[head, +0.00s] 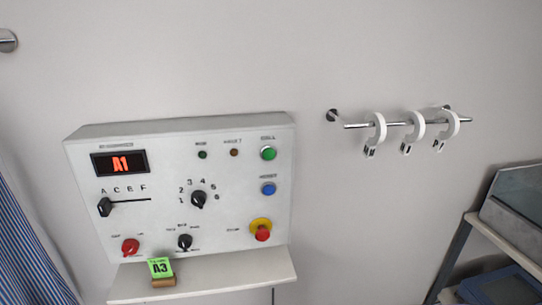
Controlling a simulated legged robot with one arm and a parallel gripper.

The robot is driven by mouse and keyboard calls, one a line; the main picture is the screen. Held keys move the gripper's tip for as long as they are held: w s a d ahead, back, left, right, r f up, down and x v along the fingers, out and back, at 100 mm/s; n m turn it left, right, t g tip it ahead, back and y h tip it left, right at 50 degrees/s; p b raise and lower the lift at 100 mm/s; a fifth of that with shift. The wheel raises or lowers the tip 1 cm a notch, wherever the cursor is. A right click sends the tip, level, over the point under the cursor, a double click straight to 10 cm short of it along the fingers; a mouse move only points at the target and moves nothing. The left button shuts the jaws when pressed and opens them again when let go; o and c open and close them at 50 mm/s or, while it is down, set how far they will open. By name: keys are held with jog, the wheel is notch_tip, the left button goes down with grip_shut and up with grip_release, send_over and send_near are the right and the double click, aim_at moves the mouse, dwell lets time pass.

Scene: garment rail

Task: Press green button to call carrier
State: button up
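The green button (268,153) is at the upper right of a white control panel (225,228) on the wall. A label, too small to read surely, is above it. No carrier can be made out for certain; three white hooks (376,131) with clips hang from a short metal rail (392,124) right of the panel. My gripper is not in view.
A blue button (268,189) sits below the green one, and a red button with yellow collar (262,231) is lower. Black knobs and a red knob (130,247) are on the panel. A shelf (215,278) below holds a green "A3" tag (160,267). A rack (500,235) stands at right.

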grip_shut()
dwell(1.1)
